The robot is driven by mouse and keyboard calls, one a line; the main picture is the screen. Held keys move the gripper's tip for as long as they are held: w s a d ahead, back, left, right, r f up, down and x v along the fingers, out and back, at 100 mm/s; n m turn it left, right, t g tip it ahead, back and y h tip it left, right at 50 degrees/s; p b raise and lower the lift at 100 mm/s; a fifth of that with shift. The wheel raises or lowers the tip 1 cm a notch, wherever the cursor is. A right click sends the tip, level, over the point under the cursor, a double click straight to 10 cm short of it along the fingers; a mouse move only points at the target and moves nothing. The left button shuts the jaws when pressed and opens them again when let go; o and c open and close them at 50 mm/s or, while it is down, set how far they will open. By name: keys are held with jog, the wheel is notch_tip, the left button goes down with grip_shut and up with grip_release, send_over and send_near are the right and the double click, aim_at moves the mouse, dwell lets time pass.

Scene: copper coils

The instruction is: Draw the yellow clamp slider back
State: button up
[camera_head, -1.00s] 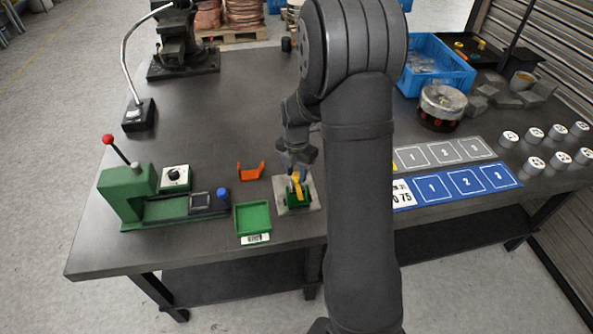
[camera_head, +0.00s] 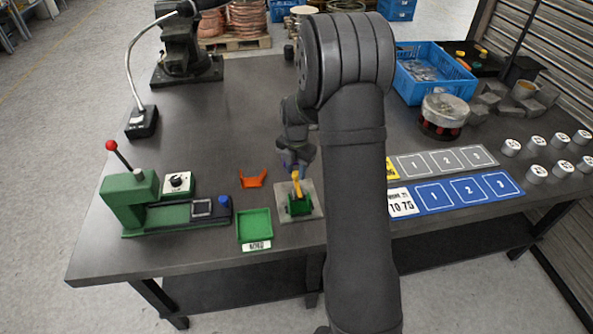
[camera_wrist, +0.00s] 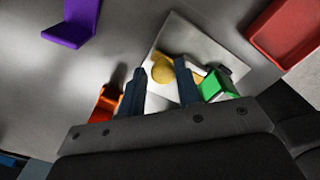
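The yellow clamp slider (camera_head: 296,184) stands at the green clamp (camera_head: 299,207), which sits on a light grey plate (camera_head: 316,200) near the table's front edge. My gripper (camera_head: 297,169) is just above and behind the slider in the head view. In the wrist view my gripper (camera_wrist: 160,84) has its two dark fingers apart. The rounded yellow slider (camera_wrist: 163,70) shows in the gap between them, with part of the green clamp (camera_wrist: 216,85) to the right of the right finger. I cannot tell whether either finger touches the slider.
An orange bracket (camera_head: 253,180) and a green tray (camera_head: 254,226) lie left of the plate. A green press (camera_head: 130,205) with a red-knobbed lever stands further left. A blue marked mat (camera_head: 465,190) lies right of my arm.

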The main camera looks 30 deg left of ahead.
aim_at(296, 172)
jog(key=o, duration=0.3)
jog(key=shift+r, duration=0.1)
notch_tip(296, 172, up, 17)
jog(key=shift+r, duration=0.1)
dwell(0.4)
dwell(0.4)
notch_tip(296, 172, down, 18)
jog(key=shift+r, duration=0.25)
jog(key=shift+r, duration=0.1)
dwell(0.4)
